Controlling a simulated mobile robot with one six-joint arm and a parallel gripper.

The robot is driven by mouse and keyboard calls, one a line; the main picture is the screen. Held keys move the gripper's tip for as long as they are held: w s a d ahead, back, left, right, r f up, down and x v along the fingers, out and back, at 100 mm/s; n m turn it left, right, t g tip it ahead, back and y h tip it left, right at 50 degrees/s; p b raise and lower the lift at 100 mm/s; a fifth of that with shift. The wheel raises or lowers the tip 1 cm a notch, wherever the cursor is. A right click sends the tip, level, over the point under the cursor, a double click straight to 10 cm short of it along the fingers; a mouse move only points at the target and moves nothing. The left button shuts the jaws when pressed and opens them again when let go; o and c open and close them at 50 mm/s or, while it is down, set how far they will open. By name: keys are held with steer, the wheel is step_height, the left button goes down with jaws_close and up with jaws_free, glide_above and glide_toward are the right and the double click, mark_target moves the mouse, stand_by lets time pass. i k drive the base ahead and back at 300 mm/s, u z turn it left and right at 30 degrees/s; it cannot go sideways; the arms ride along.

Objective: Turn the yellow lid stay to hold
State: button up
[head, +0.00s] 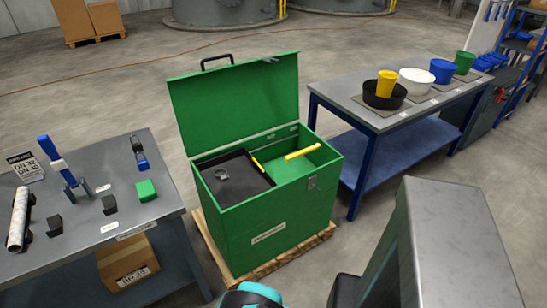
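A green box (262,243) stands in the middle with its green lid (236,103) raised and tilted back. A yellow bar (302,152) shows inside the box at the right rear, near the back wall. A shorter yellow piece (258,164) shows beside the black tray's right edge. I cannot tell which of the two is the lid stay, or how either is attached. My gripper is not in view. A teal and black part at the bottom edge looks like part of my arm, in front of the box and apart from it.
The box rests on a wooden pallet (292,262). Its black tray (232,181) holds a small grey ring-shaped item. A left bench (112,190) bears small blocks and a roll. A right bench (350,98) bears coloured containers. Floor shows between benches and box.

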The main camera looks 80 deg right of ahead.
mark_target(299, 153)
steer(key=u, duration=0.55)
steer(key=k, duration=2)
steer(key=z, duration=0.8)
